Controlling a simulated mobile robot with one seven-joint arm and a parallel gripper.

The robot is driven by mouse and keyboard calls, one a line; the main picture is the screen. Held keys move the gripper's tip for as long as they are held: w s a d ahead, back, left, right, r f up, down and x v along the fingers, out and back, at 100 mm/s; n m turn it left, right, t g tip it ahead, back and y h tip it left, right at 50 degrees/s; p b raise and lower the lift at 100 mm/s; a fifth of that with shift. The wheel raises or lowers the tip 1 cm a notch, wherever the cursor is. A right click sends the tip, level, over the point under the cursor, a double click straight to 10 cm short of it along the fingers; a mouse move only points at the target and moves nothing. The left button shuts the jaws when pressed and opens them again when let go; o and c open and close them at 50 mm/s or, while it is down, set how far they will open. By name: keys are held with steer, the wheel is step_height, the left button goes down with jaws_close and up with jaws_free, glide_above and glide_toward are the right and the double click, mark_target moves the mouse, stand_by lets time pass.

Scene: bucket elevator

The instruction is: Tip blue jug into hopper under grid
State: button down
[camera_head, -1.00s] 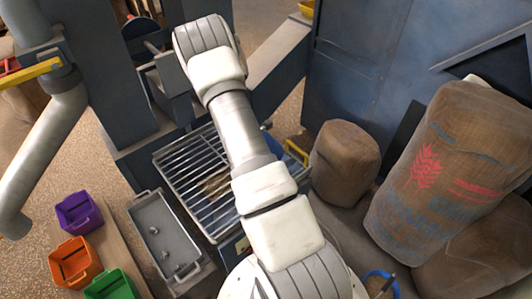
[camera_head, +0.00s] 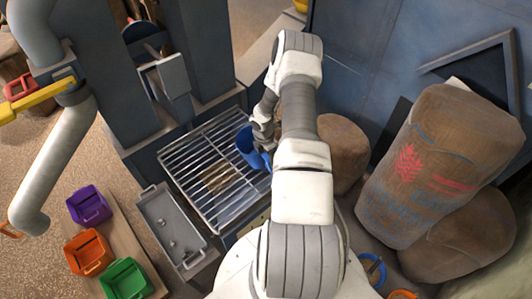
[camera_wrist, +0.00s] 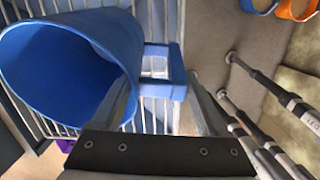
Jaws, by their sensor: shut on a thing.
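The blue jug (camera_head: 247,148) is over the right edge of the hopper's metal grid (camera_head: 196,156) in the head view. It looks tilted, but how far is hard to tell. In the wrist view the jug (camera_wrist: 112,38) fills the upper left, its wide mouth facing the camera. The part of its inside that shows is plain blue. My gripper (camera_head: 262,132) is on the jug's right side. In the wrist view my gripper (camera_wrist: 168,92) is shut on the jug's handle (camera_wrist: 175,75). Brownish material (camera_head: 222,178) shows at the middle of the grid; the hopper below is mostly hidden.
A grey tray (camera_head: 170,228) with small bits lies left of the grid. Purple (camera_head: 88,207), orange (camera_head: 88,252) and green (camera_head: 126,280) bins stand farther left. Brown sacks (camera_head: 430,170) crowd the right. Dark blue posts and machine walls stand behind the grid.

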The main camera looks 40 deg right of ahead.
steer(key=shift+d+r+y+b, duration=0.15)
steer(key=shift+r+y+b, duration=0.15)
steer(key=shift+r+y, duration=0.45)
steer(key=shift+d+r+y+b, duration=0.15)
steer(key=shift+r+y+b, duration=0.1)
steer(key=shift+r+y, duration=0.45)
